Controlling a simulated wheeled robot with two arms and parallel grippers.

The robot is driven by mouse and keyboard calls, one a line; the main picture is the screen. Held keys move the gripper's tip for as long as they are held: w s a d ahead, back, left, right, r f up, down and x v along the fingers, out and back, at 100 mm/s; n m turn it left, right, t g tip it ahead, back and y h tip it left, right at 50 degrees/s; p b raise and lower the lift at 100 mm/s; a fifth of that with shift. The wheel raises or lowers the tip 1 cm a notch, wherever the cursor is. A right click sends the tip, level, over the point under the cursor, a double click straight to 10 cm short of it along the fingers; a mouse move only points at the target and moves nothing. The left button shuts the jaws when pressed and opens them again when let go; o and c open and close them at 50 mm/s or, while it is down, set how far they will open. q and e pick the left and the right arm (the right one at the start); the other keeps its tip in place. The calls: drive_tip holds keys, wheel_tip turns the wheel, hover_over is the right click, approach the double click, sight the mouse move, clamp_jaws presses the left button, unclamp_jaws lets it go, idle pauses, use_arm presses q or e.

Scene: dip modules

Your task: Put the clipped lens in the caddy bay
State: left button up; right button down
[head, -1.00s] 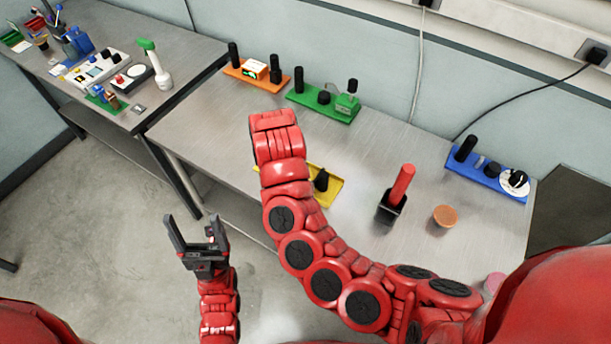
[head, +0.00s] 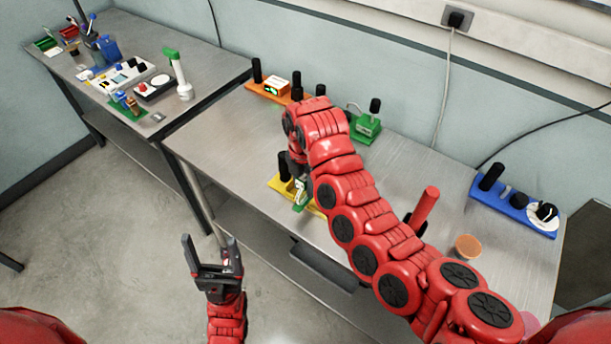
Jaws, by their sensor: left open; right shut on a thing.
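My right gripper (head: 297,172) is over the yellow module (head: 277,182) on the near edge of the bench, largely hidden by my own red arm. It is shut on a small green and white piece (head: 301,192); I cannot tell whether this is the clipped lens or whether it touches the module. A black post (head: 284,166) stands on the yellow module beside the gripper. My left gripper (head: 207,252) is open and empty, low over the floor in front of the bench. I cannot pick out the caddy bay with certainty.
An orange module (head: 270,90) and a green module (head: 366,128) stand along the back, a blue module (head: 512,208) at the right. A red-handled tool (head: 424,207) and a tan disc (head: 468,246) are nearer. The left bench (head: 215,62) holds several small devices. Bench metal left of centre is clear.

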drive_tip(key=w+f+b, duration=0.1)
drive_tip(key=w, duration=0.1)
drive_tip(key=w+f+b, duration=0.1)
drive_tip(key=w, duration=0.1)
drive_tip(key=w+f+b, duration=0.1)
drive_tip(key=w+b, duration=0.1)
drive_tip(key=w, duration=0.1)
drive_tip(key=shift+w+d+f, duration=0.1)
drive_tip(key=shift+d, duration=0.05)
drive_tip(key=shift+d+f, duration=0.1)
drive_tip(key=shift+f, duration=0.2)
idle(0.4)
drive_tip(key=shift+f, duration=0.15)
drive_tip(key=c, duration=0.5)
unclamp_jaws()
